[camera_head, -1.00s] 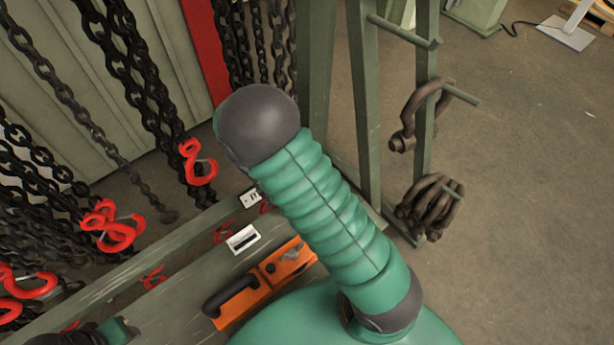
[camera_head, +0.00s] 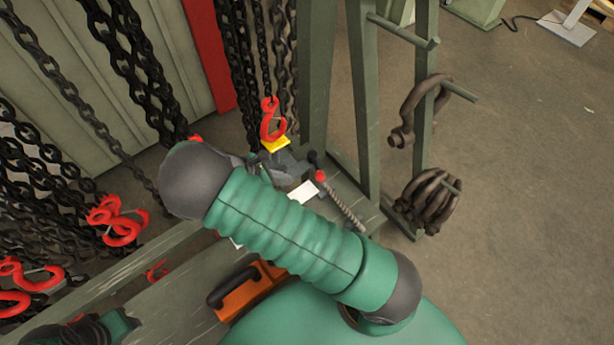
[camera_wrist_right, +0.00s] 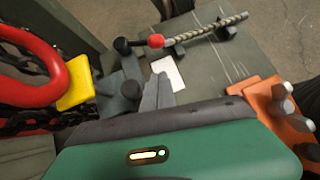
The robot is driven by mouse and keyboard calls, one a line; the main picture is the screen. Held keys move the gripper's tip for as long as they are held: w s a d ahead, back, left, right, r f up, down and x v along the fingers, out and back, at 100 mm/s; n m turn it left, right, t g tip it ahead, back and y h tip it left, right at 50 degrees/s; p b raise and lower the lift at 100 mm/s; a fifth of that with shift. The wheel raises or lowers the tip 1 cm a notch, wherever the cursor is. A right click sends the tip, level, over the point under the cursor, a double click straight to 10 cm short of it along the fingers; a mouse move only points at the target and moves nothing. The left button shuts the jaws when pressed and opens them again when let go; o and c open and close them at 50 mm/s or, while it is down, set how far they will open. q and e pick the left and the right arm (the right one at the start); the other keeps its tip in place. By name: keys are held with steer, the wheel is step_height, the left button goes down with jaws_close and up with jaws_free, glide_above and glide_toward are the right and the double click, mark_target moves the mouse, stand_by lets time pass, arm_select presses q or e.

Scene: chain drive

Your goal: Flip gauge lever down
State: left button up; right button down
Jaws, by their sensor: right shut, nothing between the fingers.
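The gauge assembly stands on the green bench; its lever appears to be the short dark arm with a black knob (camera_wrist_right: 122,45) and a red ball (camera_wrist_right: 156,41). The red ball also shows in the head view (camera_head: 320,176). A twisted rod (camera_wrist_right: 205,30) extends from it. My right gripper (camera_wrist_right: 158,88) is shut and empty, its grey fingers just below the knob and red ball in the wrist view; contact cannot be told. In the head view my forearm partly hides it. Part of my left arm or gripper (camera_head: 90,332) shows at the lower left; its fingers are not clear.
A red hook (camera_head: 271,120) hangs on a chain above a yellow block (camera_head: 275,145) close by. A white card (camera_wrist_right: 168,75) lies on the bench. An orange tool (camera_head: 245,293) lies nearer me. Chains with red hooks fill the left; shackles (camera_head: 430,205) hang on a rack right.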

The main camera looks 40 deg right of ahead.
steer(key=x, duration=0.6)
steer(key=shift+d+r, duration=0.1)
steer(key=shift+s+d, duration=0.2)
steer(key=shift+d, duration=0.4)
steer(key=shift+s+d, duration=0.15)
steer(key=shift+d, duration=0.45)
steer(key=shift+s+d+f+p, duration=0.15)
steer(key=shift+d+f+p, duration=0.15)
steer(key=shift+d, duration=0.25)
